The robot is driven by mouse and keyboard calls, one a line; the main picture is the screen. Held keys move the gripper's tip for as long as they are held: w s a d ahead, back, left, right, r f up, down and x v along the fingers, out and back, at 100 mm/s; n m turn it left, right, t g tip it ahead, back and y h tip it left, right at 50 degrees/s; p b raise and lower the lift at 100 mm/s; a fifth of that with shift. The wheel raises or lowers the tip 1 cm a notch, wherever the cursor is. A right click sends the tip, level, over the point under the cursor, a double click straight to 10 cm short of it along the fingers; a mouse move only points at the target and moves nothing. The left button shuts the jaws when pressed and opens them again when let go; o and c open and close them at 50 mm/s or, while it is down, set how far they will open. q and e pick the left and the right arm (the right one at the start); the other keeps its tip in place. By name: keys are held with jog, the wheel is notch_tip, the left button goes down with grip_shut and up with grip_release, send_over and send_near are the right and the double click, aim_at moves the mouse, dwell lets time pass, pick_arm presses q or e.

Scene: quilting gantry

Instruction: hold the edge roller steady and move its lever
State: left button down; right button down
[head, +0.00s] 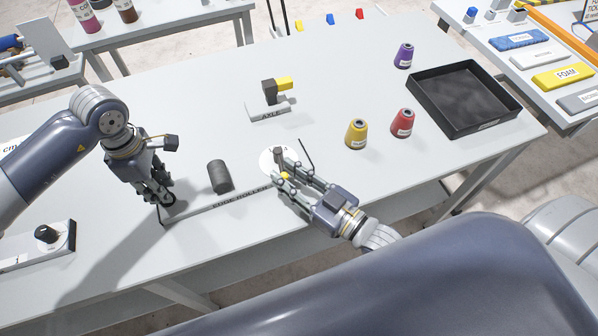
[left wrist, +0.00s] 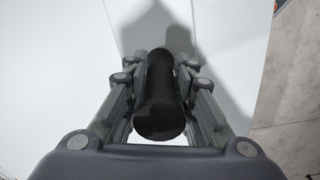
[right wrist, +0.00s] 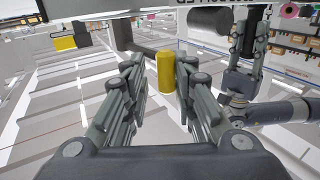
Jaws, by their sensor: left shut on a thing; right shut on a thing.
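The edge roller is a long labelled bar (head: 236,199) on the pale table, with a dark grey cylinder (head: 219,176) standing out from it. My left gripper (head: 165,196) is at the bar's left end. It is shut on a black cylindrical grip (left wrist: 160,95), seen between its fingers in the left wrist view. At the right end are a white disc (head: 265,160) and a dark hub. My right gripper (head: 285,180) is there, shut on the yellow lever knob (right wrist: 165,72). Its fingers hide part of the lever.
Behind stands an axle block (head: 268,110) with a yellow tip. A white unit with a black knob (head: 45,233) lies at the left.

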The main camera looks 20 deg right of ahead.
jog(key=c, duration=1.6)
grip_release()
jog(key=shift+a, duration=0.4)
jog(key=shift+d, duration=0.1)
jog(key=shift+s+d, duration=0.25)
jog(key=shift+s, duration=0.2)
jog(key=v, duration=1.1)
jog(key=shift+r, duration=0.1)
jog(key=shift+c, duration=0.4)
